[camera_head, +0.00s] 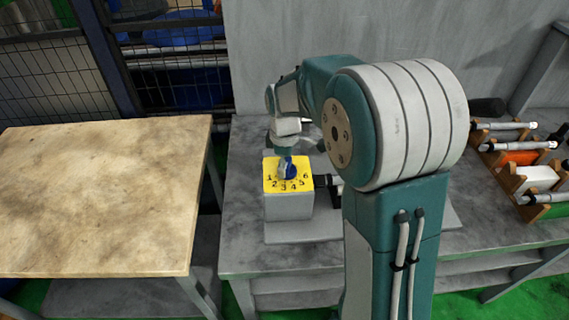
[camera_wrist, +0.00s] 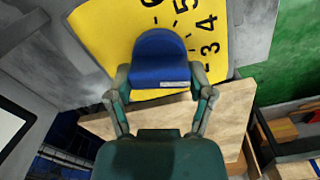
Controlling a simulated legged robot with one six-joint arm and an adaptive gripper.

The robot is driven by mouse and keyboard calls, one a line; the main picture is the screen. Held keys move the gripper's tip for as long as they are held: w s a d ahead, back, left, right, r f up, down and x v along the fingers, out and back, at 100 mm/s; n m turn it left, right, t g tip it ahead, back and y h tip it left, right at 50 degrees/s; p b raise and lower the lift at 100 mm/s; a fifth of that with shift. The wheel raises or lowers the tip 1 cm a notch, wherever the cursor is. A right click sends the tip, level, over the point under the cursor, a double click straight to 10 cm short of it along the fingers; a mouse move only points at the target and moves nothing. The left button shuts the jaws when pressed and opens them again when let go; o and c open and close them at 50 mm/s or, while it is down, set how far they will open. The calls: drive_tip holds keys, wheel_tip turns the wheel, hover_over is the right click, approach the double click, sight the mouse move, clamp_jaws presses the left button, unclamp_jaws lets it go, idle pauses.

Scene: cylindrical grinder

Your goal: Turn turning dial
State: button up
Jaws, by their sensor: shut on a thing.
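The turning dial is a blue knob (camera_head: 287,168) on a yellow plate (camera_head: 271,187) with black numbers 1 to 6, on top of a grey box (camera_head: 288,208). In the head view the knob's lower end lies near the numbers 3 and 4. My gripper (camera_wrist: 162,90) is shut on the blue knob (camera_wrist: 160,55), with one finger on each side of it. The yellow plate (camera_wrist: 104,28) fills the upper part of the wrist view, and the knob hides some of its numbers. In the head view the fingers are too small to make out.
The box stands on a grey workbench (camera_head: 244,245). A wooden-topped table (camera_head: 95,200) is at the left. A wooden rack (camera_head: 500,170) with several tools is at the right. A mesh fence (camera_head: 60,80) and a grey wall (camera_head: 300,35) stand behind.

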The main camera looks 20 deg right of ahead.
drive_tip(key=shift+s+f+n, duration=0.2)
drive_tip(key=shift+f+n, duration=0.1)
drive_tip(key=o, duration=1.1)
drive_tip(key=shift+w, duration=0.15)
drive_tip(key=shift+r, duration=0.15)
drive_tip(key=shift+r, duration=0.2)
wheel_tip(320, 180, up, 11)
drive_tip(key=shift+r, duration=0.2)
